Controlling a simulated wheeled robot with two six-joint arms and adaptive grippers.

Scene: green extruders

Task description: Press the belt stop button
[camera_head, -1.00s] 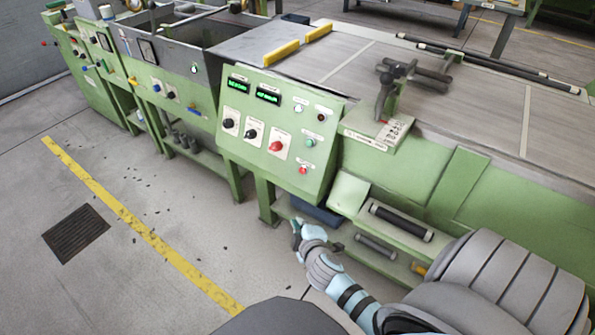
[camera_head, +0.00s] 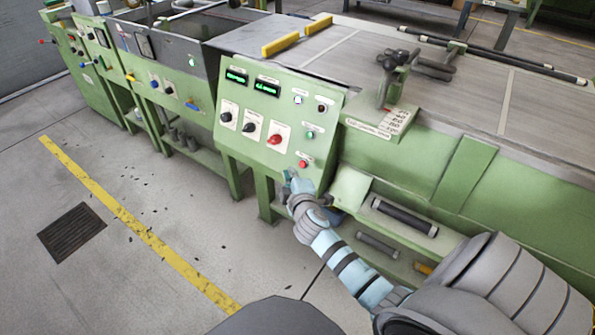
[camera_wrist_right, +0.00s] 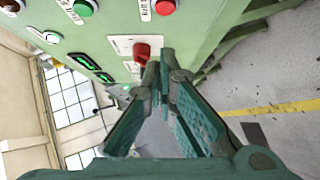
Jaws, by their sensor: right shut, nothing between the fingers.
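The green control panel (camera_head: 262,175) stands on the front of the machine. A small red button (camera_head: 303,163), with a label too small to read, sits at its lower right, and a red button also shows at the top of the right wrist view (camera_wrist_right: 165,6). A green button (camera_head: 310,135) is above it. My right gripper (camera_head: 290,178) is shut and empty, just below and left of the red button, near the panel's lower edge. In the right wrist view its fingertips (camera_wrist_right: 161,72) appear near the red knob; contact cannot be told. My left gripper is out of view.
The panel also carries a red knob (camera_head: 276,139), a black knob (camera_head: 248,128) and green displays (camera_head: 267,87). A sloped green cover (camera_head: 349,187) and a black roller (camera_head: 404,217) lie right of my right gripper.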

